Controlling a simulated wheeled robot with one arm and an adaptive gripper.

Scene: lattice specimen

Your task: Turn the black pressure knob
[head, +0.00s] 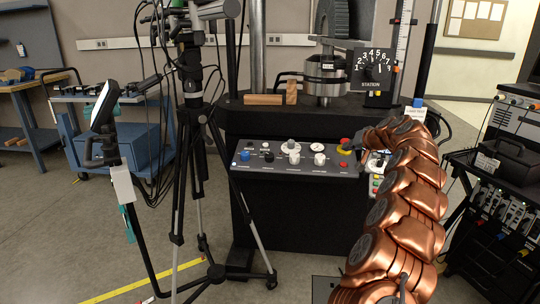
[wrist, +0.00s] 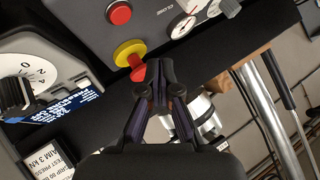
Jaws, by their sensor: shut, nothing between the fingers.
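In the head view the white dial (head: 377,163) shows at the right end of the console, partly behind my arm. My gripper (wrist: 160,72) is shut and empty. In the wrist view its tips are to the right of the knob and apart from it, overlapping the lower edge of a red-and-yellow emergency stop button (wrist: 128,52). I cannot tell whether they touch it.
The console (head: 285,158) carries several other knobs, a gauge (head: 319,159) and a red button (wrist: 119,12). A station dial box (head: 376,72) stands above. A tripod (head: 190,120) stands left of the console. A dark equipment rack (head: 505,190) stands close on the right.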

